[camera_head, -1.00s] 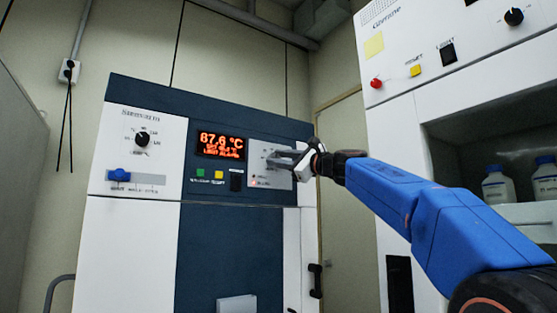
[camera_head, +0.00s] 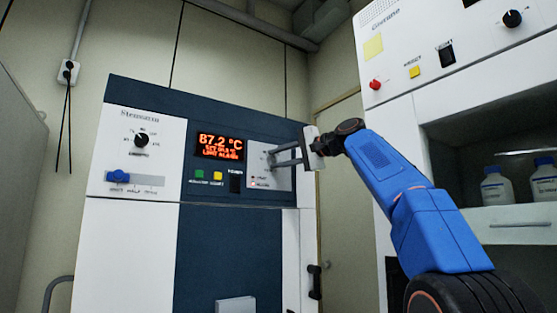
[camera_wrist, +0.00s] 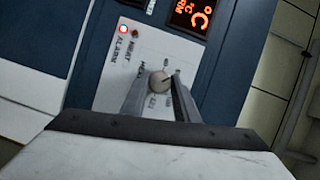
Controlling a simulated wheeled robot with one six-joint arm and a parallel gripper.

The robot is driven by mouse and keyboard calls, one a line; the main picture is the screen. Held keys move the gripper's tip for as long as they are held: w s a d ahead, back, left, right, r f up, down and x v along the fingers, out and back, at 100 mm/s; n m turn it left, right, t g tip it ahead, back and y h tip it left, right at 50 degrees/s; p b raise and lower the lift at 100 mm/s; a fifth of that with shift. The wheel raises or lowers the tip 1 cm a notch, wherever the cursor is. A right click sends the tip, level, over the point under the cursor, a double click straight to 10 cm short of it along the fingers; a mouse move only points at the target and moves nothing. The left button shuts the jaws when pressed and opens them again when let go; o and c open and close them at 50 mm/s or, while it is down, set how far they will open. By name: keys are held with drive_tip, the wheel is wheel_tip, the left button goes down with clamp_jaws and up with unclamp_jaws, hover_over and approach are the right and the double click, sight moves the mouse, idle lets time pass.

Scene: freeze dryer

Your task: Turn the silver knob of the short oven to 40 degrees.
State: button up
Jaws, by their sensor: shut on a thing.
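The short oven (camera_head: 145,160) has a white and dark blue front. A pale control plate (camera_head: 284,180) is on the right of its panel. The round silver knob (camera_wrist: 160,82) on this plate sits between the two fingertips of my gripper (camera_wrist: 161,86) in the wrist view. My gripper (camera_head: 272,158) is shut on the knob, with its fingers one above the other in the head view. The knob is mostly hidden by the fingers there. The orange display (camera_head: 220,146) seems to read 67.2 °C or 87.2 °C; its smaller lines are too blurred to read surely.
A black dial (camera_head: 141,140) and a blue slider (camera_head: 118,176) are on the oven's left panel. Green (camera_head: 199,174) and yellow (camera_head: 218,176) buttons lie below the display. A taller white machine (camera_head: 400,130) with bottles (camera_head: 497,188) on a shelf stands at right.

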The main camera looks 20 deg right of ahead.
drive_tip(key=n+g+h, duration=0.1)
drive_tip(key=n+h, duration=0.1)
drive_tip(key=n, duration=0.2)
drive_tip(key=shift+a, duration=0.1)
drive_tip(key=shift+n, duration=0.4)
idle(0.5)
drive_tip(key=o, duration=1.1)
drive_tip(key=shift+c, duration=0.2)
drive_tip(key=shift+r, duration=0.1)
drive_tip(key=v, duration=1.7)
drive_tip(key=shift+s, duration=0.25)
